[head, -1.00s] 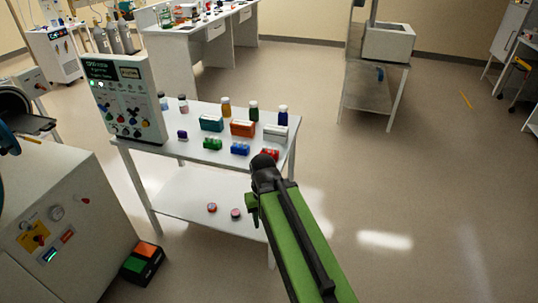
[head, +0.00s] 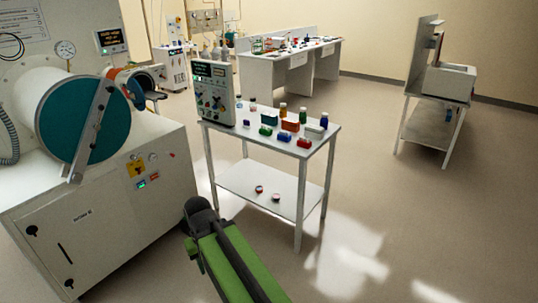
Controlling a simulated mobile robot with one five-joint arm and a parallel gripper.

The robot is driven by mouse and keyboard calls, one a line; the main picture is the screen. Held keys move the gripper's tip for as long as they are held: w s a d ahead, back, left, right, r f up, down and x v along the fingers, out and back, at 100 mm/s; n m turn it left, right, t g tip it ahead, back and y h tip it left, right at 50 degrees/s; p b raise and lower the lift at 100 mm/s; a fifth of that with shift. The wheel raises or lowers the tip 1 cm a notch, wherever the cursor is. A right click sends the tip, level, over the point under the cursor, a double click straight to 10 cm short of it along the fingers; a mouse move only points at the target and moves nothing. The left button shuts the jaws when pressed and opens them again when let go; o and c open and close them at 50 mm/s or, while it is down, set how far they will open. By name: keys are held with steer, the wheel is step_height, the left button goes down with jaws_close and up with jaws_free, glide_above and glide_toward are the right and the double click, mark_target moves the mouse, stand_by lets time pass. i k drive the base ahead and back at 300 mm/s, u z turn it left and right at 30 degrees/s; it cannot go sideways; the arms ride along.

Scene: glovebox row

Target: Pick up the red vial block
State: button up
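The red vial block (head: 304,143) sits on the top of a white two-level table (head: 317,149), near its front edge at the right. A blue block (head: 284,134) and a green block (head: 265,130) stand in a row to its left. My gripper (head: 196,212) is at the end of my green arm, in the lower middle of the head view. It is in front of the table and lower left of the red block, well apart from it. Its fingers are small and dark, and their opening cannot be made out.
An orange box (head: 291,125), a white box (head: 315,131) and several bottles stand behind the blocks. A control box (head: 213,93) is at the table's left end. A large glovebox cabinet (head: 110,215) stands at the left. The floor to the right is open.

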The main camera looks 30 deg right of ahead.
mark_target(303, 143)
steer(key=z, duration=1)
steer(key=i, duration=2.05)
steer(key=u, duration=0.9)
steer(key=i, duration=0.4)
steer(key=u, duration=0.2)
